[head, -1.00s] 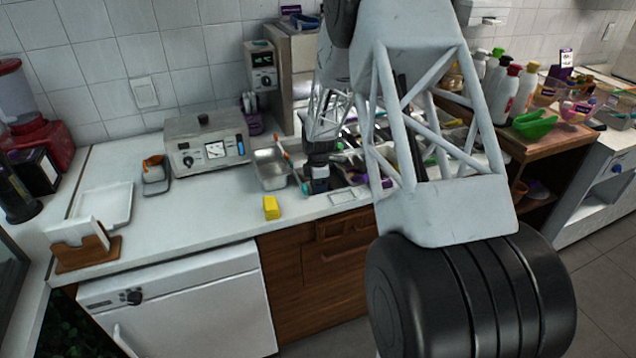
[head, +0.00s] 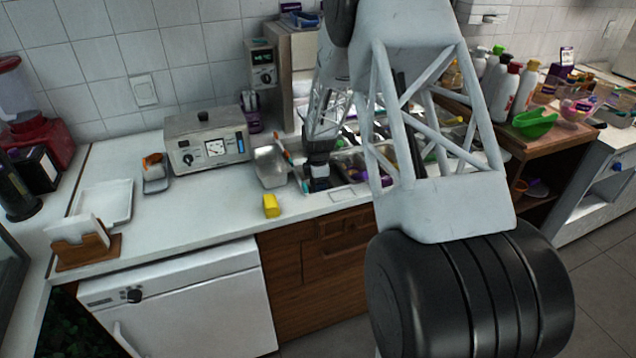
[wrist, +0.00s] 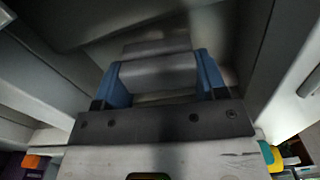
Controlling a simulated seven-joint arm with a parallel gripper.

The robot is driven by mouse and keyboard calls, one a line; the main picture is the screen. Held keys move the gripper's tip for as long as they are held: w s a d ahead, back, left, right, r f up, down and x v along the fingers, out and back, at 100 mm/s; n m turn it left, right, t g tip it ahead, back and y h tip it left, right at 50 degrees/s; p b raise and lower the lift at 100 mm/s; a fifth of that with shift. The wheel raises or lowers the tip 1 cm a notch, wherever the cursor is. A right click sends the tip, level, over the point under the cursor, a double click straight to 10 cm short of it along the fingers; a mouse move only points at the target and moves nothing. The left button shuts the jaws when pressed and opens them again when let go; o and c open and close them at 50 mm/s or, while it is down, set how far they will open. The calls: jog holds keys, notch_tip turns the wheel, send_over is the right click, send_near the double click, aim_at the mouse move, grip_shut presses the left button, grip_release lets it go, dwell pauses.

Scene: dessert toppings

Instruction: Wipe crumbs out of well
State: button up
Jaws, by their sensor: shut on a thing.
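My gripper (head: 319,180) points down at the front left end of the row of topping wells (head: 350,167) in the head view. In the wrist view its blue fingers (wrist: 158,75) are shut on a grey block-like tool (wrist: 157,78). Grey metal walls (wrist: 60,68) surround the tool in that view, dim and blurred. I cannot tell whether the tool touches the well floor. No crumbs can be made out.
A metal pan (head: 270,166) stands close left of my gripper, with an orange-tipped utensil (head: 284,150) beside it. A yellow block (head: 271,206) lies on the counter in front. A dial unit (head: 206,143) stands behind. The counter's left-middle part is clear.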

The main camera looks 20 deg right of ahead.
jog(key=shift+f, duration=0.35)
jog(key=shift+w, duration=0.1)
jog(key=shift+w+a+r, duration=0.1)
jog(key=shift+w+a, duration=0.15)
jog(key=shift+w, duration=0.25)
jog(key=shift+w+a, duration=0.2)
jog(key=shift+w, duration=0.3)
jog(key=shift+s, duration=0.15)
jog(key=shift+s+f, duration=0.2)
jog(key=shift+s, duration=1.9)
jog(key=shift+w, duration=0.1)
jog(key=shift+w+r, duration=0.15)
jog(key=shift+w, duration=2)
